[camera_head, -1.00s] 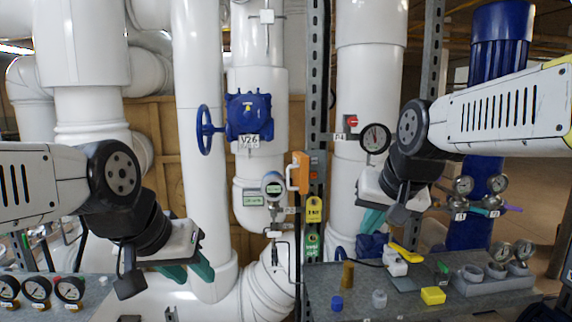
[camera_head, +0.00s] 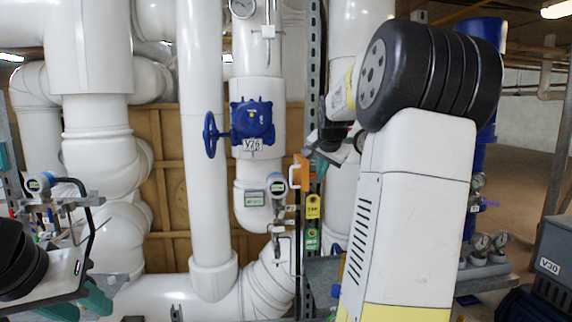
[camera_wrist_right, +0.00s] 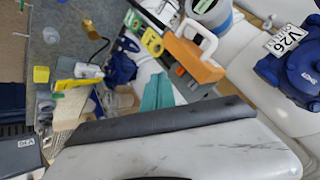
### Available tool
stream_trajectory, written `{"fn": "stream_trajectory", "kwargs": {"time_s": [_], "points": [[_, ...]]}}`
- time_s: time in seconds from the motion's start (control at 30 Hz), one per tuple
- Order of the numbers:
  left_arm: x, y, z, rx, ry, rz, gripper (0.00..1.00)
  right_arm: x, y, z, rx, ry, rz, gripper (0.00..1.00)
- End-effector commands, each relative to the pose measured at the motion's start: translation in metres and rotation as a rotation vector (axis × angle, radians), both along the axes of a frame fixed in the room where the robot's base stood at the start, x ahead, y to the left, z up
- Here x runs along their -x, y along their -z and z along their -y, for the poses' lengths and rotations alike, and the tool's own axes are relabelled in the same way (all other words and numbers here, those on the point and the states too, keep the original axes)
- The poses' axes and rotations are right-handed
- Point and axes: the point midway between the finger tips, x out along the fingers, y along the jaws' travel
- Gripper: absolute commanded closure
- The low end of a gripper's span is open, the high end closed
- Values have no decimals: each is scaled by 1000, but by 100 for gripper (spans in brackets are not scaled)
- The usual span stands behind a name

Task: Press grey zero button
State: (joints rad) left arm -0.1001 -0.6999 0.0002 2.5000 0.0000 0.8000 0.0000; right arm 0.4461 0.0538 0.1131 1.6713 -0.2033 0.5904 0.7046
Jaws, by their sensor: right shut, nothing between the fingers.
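A round digital gauge (camera_head: 277,186) with a teal face stands on a fitting in front of the white pipes in the head view. It is partly cut off at the top of the right wrist view (camera_wrist_right: 208,8). A grey zero button cannot be made out on it. My right gripper (camera_head: 312,164) is just right of the gauge, near the orange handle, partly hidden by my arm. Its teal fingers (camera_wrist_right: 156,92) are shut and empty in the wrist view. My left gripper (camera_head: 80,306) is low at the left edge, its teal fingers apart.
The orange handle (camera_wrist_right: 195,58) is close to my right fingers, with yellow and green tags (camera_head: 313,207) below. A blue valve V26 (camera_head: 252,122) is up left of the gauge. My right arm hides much of the bench.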

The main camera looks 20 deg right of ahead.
Motion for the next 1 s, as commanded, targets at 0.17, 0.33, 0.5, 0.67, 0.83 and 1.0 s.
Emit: {"fn": "stream_trajectory", "kwargs": {"time_s": [0.17,0.33,0.5,0.67,0.83,1.0], "points": [[0,0,0,0,0,0,64,-2,0,0,0,-1,-1,100],[0,0,0,0,0,0,64,-16,1,3,0,-3,-3,100],[0,0,0,0,0,0,64,-40,1,9,0,-3,-1,100],[0,0,0,0,0,0,64,-61,1,14,1,-3,-2,100],[0,0,0,0,0,0,64,-78,1,17,1,-3,-2,100],[0,0,0,0,0,0,64,-84,1,19,0,-2,-2,100]]}}
